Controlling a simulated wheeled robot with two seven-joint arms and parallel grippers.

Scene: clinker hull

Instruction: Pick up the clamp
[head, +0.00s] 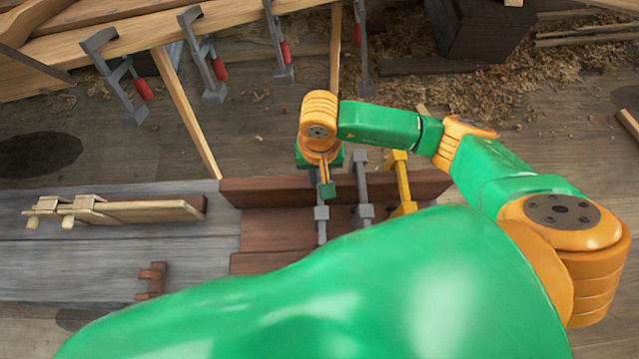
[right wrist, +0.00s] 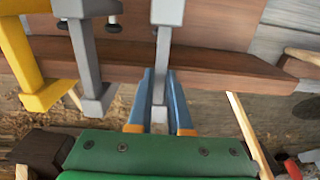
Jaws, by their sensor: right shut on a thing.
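A grey clamp (head: 321,228) hangs at the brown wooden rail, the leftmost of three in the head view. My right gripper (head: 326,188) is above it, shut on its upper part. In the right wrist view the blue fingers (right wrist: 161,115) close on both sides of the clamp's grey bar (right wrist: 162,65). A second grey clamp (head: 362,214) and a yellow clamp (head: 403,188) stand just to the right. My left gripper is not in view.
The brown wooden rail (head: 262,192) edges a grey plank bench (head: 110,255). A wooden jig (head: 130,211) and a small brown block (head: 151,280) lie on the bench. Several grey clamps with red handles hang on a beam (head: 135,47) at the back. Shavings (head: 490,95) cover the floor.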

